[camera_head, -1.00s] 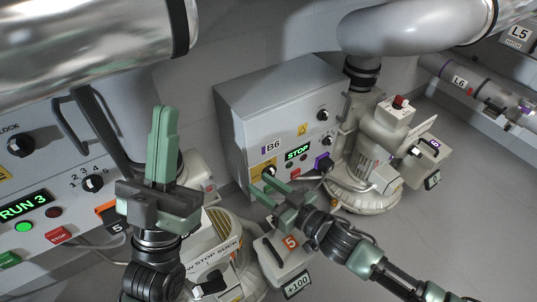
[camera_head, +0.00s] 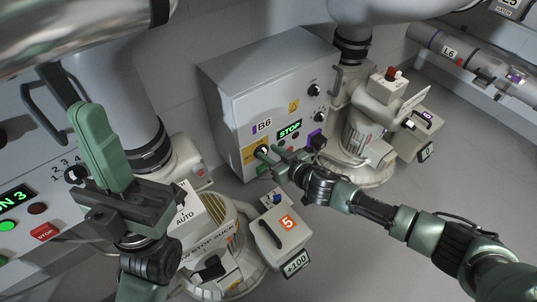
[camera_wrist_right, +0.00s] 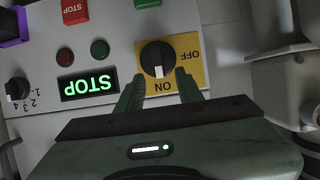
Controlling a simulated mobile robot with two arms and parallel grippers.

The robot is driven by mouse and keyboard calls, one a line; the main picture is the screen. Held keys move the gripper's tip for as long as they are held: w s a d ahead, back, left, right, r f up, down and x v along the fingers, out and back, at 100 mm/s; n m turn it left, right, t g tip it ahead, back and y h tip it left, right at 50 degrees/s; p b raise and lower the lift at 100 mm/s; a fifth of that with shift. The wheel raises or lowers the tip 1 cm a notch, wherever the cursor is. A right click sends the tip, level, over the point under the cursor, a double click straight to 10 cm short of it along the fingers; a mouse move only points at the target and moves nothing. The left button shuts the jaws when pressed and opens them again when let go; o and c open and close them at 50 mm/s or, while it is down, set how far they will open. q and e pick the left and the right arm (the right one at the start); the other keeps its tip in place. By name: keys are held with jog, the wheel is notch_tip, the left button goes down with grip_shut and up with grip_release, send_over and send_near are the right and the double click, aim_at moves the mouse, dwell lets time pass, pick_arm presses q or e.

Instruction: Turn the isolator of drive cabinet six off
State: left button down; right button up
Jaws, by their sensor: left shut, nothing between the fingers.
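Drive cabinet B6 (camera_head: 270,85) is a grey box with a lit green STOP display (camera_head: 289,129). Its isolator is a black rotary knob (camera_wrist_right: 157,57) on a yellow plate (camera_wrist_right: 190,45) marked ON and OFF. The right wrist view is upside down; the knob's white mark points down toward ON. My right gripper (camera_wrist_right: 159,86) is open, its two fingers reaching toward the knob, one on each side of its lower part. I cannot tell whether they touch it. In the head view the right gripper (camera_head: 268,160) partly covers the isolator. My left gripper (camera_head: 84,118) is shut and empty, away from B6.
Red STOP (camera_wrist_right: 74,11) and green (camera_wrist_right: 152,3) buttons and a small selector (camera_wrist_right: 17,88) share the panel. A neighbouring cabinet (camera_head: 30,160) stands at left behind my left gripper. A blower with a box labelled 5 (camera_head: 284,225) stands below B6.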

jog(key=shift+w+a+f, duration=0.25)
jog(key=shift+w+a, duration=0.05)
jog(key=shift+w, duration=0.15)
grip_shut()
